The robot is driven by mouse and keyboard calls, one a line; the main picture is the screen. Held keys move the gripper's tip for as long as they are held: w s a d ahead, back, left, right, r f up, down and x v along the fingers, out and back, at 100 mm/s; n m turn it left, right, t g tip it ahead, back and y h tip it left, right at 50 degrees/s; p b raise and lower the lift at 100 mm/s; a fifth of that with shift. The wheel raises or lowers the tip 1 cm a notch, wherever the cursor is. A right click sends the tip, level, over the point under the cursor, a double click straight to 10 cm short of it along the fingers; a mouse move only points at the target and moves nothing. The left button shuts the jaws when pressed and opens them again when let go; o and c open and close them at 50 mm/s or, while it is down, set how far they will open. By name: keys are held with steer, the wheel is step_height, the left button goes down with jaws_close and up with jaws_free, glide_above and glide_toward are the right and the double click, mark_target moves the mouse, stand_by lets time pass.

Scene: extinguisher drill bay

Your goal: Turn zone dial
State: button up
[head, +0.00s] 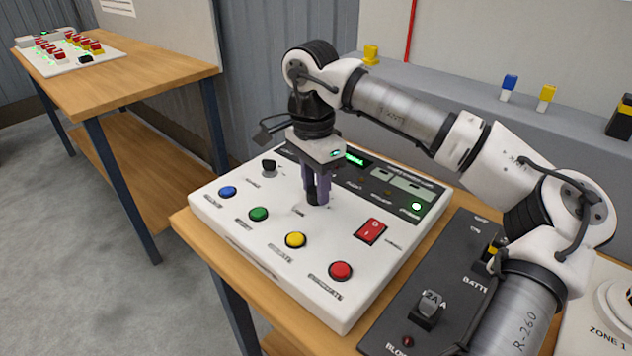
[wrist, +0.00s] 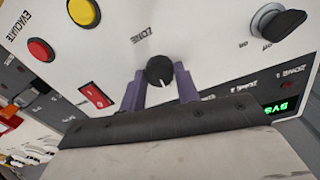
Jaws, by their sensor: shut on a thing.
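The zone dial is a black round knob with a white pointer line, and it shows in the wrist view (wrist: 160,71) beside the printed word ZONE. It sits on the white control panel (head: 215,205), near its middle. My gripper (head: 316,196) points down over the dial in the head view, with its purple fingers on either side of the knob. In the wrist view my gripper (wrist: 161,90) is shut on the dial. In the head view the fingers hide part of the dial.
The panel also has blue (head: 228,192), green (head: 259,214), yellow (head: 295,240) and red (head: 341,271) buttons, a red rocker switch (head: 370,231) and a black key-like knob (head: 269,166). A dark battery panel (head: 395,325) lies to the right. Another bench (head: 130,75) stands at left.

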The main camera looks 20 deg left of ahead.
mark_target(312, 188)
steer(key=shift+n, duration=0.5)
steer(key=o, duration=1)
steer(key=shift+c, duration=0.2)
step_height(312, 188, up, 14)
steer(key=shift+w+a, duration=0.2)
steer(key=shift+a, duration=0.2)
steer(key=shift+s+f, duration=0.1)
steer(key=shift+f, duration=0.05)
